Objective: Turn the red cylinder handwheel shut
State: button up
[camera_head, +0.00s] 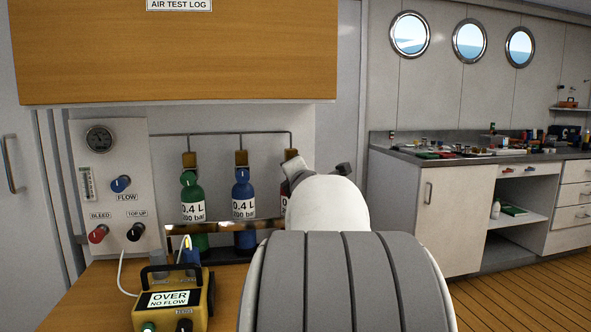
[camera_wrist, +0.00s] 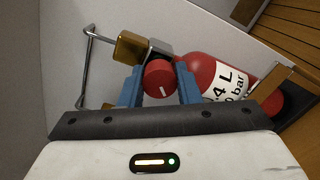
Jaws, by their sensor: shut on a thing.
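The red cylinder (camera_wrist: 205,75) shows in the wrist view with a white label. In the head view only a sliver of it (camera_head: 284,205) shows beside my arm, which hides the rest. Its red handwheel (camera_wrist: 158,79) has a white mark on its face and sits by the brass valve block (camera_wrist: 130,46). My gripper (camera_wrist: 160,88) has its blue fingers on either side of the handwheel and is shut on it. In the head view my arm hides the handwheel and most of my gripper.
A green cylinder (camera_head: 192,200) and a blue cylinder (camera_head: 243,200) stand left of the red one under a grey pipe (camera_head: 220,134). A fill panel (camera_head: 112,190) with gauge and knobs is at the left. A yellow device (camera_head: 172,300) reading "OVER NO FLOW" sits on the wooden bench in front.

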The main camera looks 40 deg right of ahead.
jog(key=m+p, duration=0.2)
jog(key=m, duration=0.1)
jog(key=shift+r+m, duration=0.2)
jog(key=shift+m, duration=0.1)
jog(key=m+p, duration=0.2)
jog(key=m, duration=0.1)
jog(key=m+p, duration=0.2)
jog(key=m, duration=0.2)
jog(key=m+p, duration=0.2)
jog(key=m, duration=0.1)
jog(key=shift+t+y+p, duration=0.3)
jog(key=shift+y, duration=0.1)
jog(key=m+p, duration=0.3)
jog(key=m, duration=0.3)
jog(key=shift+m, duration=0.3)
jog(key=m+p, duration=0.1)
jog(key=m, duration=0.4)
jog(key=shift+f+m+p, duration=0.2)
jog(key=shift+m+p, duration=0.1)
jog(key=shift+p, duration=0.05)
